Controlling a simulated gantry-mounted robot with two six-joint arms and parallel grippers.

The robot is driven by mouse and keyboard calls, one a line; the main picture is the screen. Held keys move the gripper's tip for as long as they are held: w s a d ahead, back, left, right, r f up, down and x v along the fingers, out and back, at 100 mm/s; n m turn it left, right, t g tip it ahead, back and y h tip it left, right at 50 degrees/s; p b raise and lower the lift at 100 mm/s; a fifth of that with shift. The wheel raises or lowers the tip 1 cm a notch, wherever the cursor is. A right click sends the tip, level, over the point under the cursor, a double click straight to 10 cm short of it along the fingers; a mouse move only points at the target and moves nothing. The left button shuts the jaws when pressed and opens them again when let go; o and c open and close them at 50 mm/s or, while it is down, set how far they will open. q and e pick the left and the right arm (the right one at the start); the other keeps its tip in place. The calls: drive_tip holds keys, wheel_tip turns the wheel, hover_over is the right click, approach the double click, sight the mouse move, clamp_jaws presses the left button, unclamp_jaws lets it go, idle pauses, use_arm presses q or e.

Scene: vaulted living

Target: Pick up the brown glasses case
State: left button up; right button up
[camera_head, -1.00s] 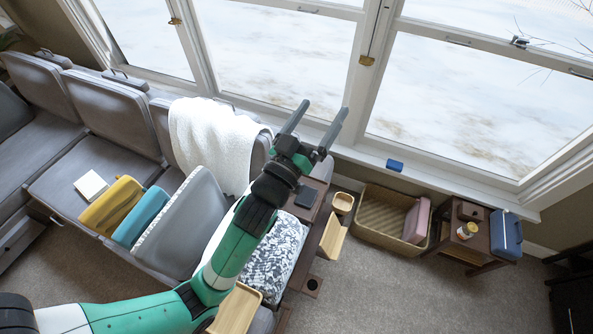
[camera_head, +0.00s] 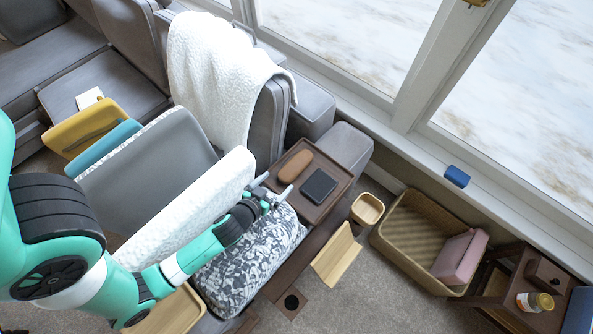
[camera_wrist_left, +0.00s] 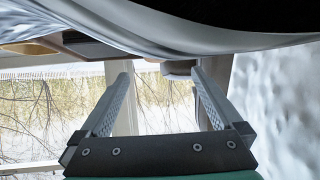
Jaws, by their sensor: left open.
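The brown glasses case (camera_head: 295,166) lies on the brown wooden tray (camera_head: 318,212) on the sofa's armrest. A dark phone-like slab (camera_head: 318,185) lies to its right on the same tray. My left gripper (camera_head: 277,186) is open and empty. In the head view its fingertips appear just below and left of the case, near the tray's edge, apart from the case. The left wrist view shows the two spread fingers (camera_wrist_left: 162,82) with nothing between them. I cannot make out the case clearly there. My right gripper is not in view.
A white blanket (camera_head: 215,75) hangs over the backrest. A wooden holder (camera_head: 336,254), small wooden bowl (camera_head: 367,209) and wicker basket (camera_head: 408,220) stand to the right.

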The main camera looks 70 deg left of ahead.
sight(292, 169)
use_arm(q)
drive_tip(key=shift+w+a, duration=0.15)
drive_tip(key=shift+w, duration=0.05)
drive_tip(key=shift+w+a, duration=0.15)
drive_tip(key=shift+w, duration=0.05)
drive_tip(key=b+x, duration=0.1)
drive_tip(key=x, duration=0.5)
drive_tip(key=shift+w, duration=0.1)
drive_tip(key=b+x, duration=0.1)
drive_tip(key=x, duration=0.1)
drive_tip(key=b+x, duration=0.2)
drive_tip(key=x, duration=0.1)
drive_tip(key=shift+d+f, duration=0.2)
drive_tip(key=shift+d, duration=0.05)
drive_tip(key=shift+w+a, duration=0.1)
drive_tip(key=c, duration=1.3)
drive_tip(key=shift+o, duration=0.2)
wheel_tip(292, 169, up, 28)
drive_tip(key=p, duration=1.5)
